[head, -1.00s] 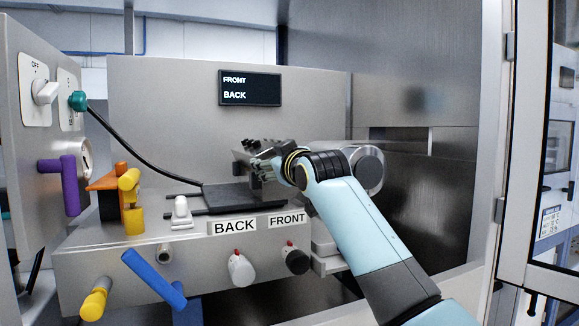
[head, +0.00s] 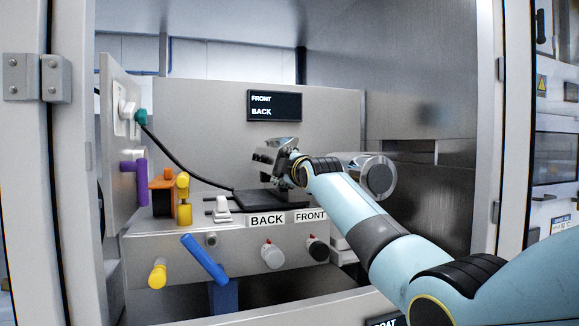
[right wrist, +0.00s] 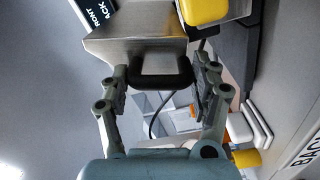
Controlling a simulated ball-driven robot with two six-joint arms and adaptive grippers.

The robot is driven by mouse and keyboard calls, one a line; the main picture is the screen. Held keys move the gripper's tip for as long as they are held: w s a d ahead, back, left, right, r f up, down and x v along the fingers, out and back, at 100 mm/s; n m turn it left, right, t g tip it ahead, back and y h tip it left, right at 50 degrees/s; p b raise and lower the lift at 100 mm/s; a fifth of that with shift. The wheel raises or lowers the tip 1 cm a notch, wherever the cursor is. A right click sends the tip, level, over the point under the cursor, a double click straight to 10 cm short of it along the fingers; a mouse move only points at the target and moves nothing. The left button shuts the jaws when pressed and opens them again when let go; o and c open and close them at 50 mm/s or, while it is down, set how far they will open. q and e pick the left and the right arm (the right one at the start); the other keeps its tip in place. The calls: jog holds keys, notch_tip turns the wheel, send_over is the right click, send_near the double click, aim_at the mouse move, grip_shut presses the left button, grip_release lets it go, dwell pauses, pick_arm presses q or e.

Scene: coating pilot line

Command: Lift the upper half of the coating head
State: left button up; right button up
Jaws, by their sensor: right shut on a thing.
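The upper half of the coating head (head: 268,155) is a metal block, held tilted above the dark flat slab (head: 262,200) on the machine's bench. My right gripper (head: 290,168) is at its right side. In the right wrist view my right gripper (right wrist: 160,82) is shut on the black handle (right wrist: 158,72) of the metal block (right wrist: 135,45). The fingers and arm hide part of the block in the head view. My left gripper is not in view.
A black cable (head: 185,170) runs from the left panel down to the slab. Orange and yellow clamp parts (head: 183,195) stand left of the slab. A round metal cylinder (head: 378,177) is close right of my right gripper. The cabinet's door frame (head: 45,130) stands at the left.

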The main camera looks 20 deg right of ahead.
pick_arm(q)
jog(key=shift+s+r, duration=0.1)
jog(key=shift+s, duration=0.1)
pick_arm(e)
jog(key=shift+a+f+n, duration=0.3)
jog(key=shift+a+n, duration=0.05)
jog(key=shift+n, duration=0.15)
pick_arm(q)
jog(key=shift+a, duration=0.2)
pick_arm(e)
jog(key=shift+f, duration=0.1)
jog(key=o, duration=1.3)
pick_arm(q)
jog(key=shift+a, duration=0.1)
pick_arm(e)
jog(key=shift+o, duration=0.8)
jog(key=shift+w+a, duration=0.15)
jog(key=shift+a, duration=0.05)
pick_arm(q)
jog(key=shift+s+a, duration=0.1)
pick_arm(e)
jog(key=shift+s+d, duration=0.15)
jog(key=shift+s, duration=0.1)
jog(key=s+a, duration=0.1)
jog(key=s, duration=1)
jog(key=shift+s, duration=0.3)
